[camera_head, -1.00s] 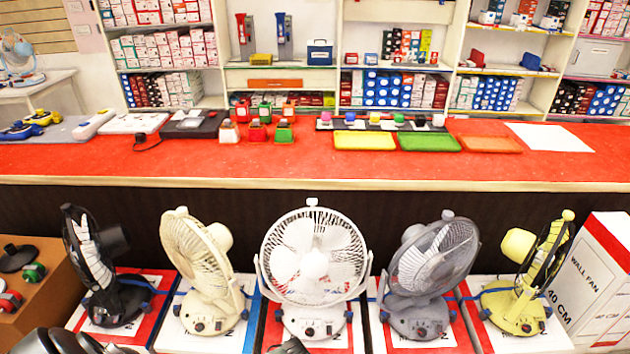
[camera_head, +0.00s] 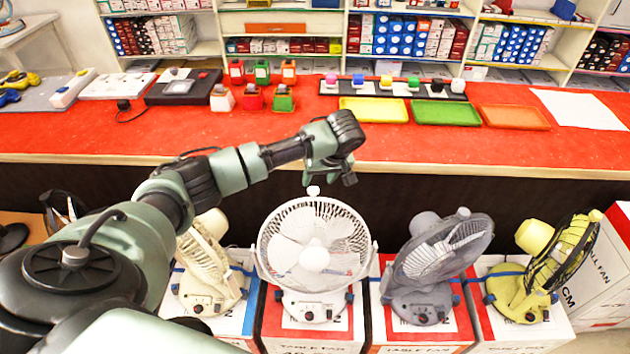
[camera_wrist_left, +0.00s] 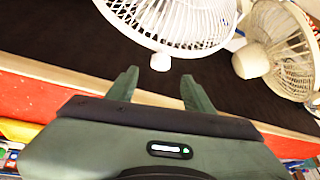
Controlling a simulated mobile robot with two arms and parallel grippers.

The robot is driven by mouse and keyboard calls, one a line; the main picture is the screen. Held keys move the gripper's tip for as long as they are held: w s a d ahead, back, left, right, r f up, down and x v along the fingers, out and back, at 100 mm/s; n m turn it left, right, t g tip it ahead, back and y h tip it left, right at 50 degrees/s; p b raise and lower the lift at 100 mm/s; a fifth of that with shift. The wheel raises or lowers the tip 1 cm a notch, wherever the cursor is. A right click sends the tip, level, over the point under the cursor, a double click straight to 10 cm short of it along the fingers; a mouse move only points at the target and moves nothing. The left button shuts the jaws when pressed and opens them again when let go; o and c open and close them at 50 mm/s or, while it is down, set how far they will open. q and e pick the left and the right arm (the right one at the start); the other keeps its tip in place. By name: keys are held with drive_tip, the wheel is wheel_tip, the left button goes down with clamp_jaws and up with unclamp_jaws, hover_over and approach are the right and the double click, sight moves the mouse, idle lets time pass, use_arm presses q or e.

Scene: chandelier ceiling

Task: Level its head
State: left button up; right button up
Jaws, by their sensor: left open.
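A white table fan (camera_head: 314,257) stands in the middle of the row, its round head facing me, with a small knob (camera_head: 313,191) on top. My left gripper (camera_head: 329,181) is open and empty just above and behind that knob. In the left wrist view, the knob (camera_wrist_left: 161,62) shows just beyond and between the open fingers (camera_wrist_left: 158,78), apart from them. A grey fan (camera_head: 440,250) on the right has its head leaning back. A yellow fan (camera_head: 560,255) has its head turned aside. A cream fan (camera_head: 203,262) is partly hidden by my left arm. My right gripper is not in view.
The fans stand on boxes in front of a red-topped counter (camera_head: 225,150). Yellow, green and orange trays (camera_head: 515,118) and small coloured items lie on it. A black fan (camera_head: 62,212) at the left is mostly hidden by my arm.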

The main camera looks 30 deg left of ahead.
sight(313, 189)
use_arm(q)
drive_tip(key=x, duration=0.6)
drive_tip(key=shift+f, duration=0.1)
drive_tip(key=shift+s, duration=0.1)
drive_tip(key=shift+c, duration=0.3)
clamp_jaws()
idle(0.9)
